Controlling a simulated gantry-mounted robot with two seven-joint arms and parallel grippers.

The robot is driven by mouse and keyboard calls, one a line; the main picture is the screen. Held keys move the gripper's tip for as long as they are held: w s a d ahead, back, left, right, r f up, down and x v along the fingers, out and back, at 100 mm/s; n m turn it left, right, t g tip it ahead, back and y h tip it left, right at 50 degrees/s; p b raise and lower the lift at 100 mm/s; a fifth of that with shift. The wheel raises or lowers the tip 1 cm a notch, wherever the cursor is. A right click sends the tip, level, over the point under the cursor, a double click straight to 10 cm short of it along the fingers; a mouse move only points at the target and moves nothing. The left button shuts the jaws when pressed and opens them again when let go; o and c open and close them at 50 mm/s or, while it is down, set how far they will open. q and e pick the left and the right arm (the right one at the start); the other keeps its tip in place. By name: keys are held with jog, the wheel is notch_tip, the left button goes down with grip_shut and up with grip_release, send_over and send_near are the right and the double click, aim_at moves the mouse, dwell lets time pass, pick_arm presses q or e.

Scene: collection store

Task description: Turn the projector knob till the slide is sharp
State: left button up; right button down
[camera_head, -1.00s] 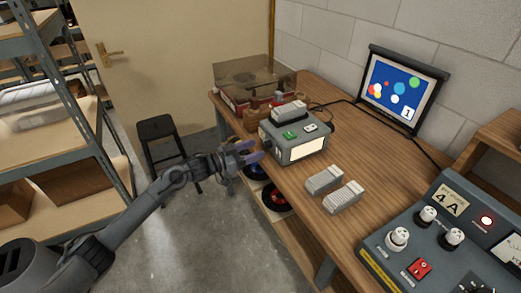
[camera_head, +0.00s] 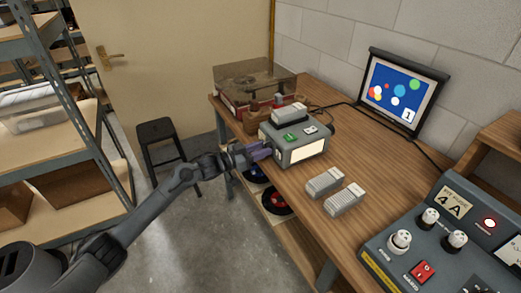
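The grey projector (camera_head: 295,141) stands on the wooden bench, with a green switch on top and a pale lit panel facing the front right. The screen (camera_head: 402,88) on the wall side shows coloured circles on blue and a white square marked 1; at this size the picture's fine sharpness is hard to judge. My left gripper (camera_head: 263,152), with purple fingers, is at the projector's left side. The fingers hide most of that side, so the focus knob is not clearly visible and I cannot tell whether they grip it. My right gripper is not in view.
Two grey slide-box-like blocks (camera_head: 334,190) lie on the bench in front of the projector. A grey control panel (camera_head: 430,262) fills the bottom right. A record player with a clear lid (camera_head: 252,82) stands behind. A black stool (camera_head: 157,132) and shelving are at the left.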

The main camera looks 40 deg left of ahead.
pick_arm(q)
jog(key=shift+c, duration=1.4)
jog(key=shift+r+m+p, duration=0.15)
jog(key=shift+m+p, duration=0.4)
jog(key=shift+m, duration=0.05)
jog(key=m, duration=0.2)
jog(key=shift+m+p, duration=0.35)
jog(key=shift+m, duration=0.05)
jog(key=o, duration=1)
jog(key=shift+o, duration=0.2)
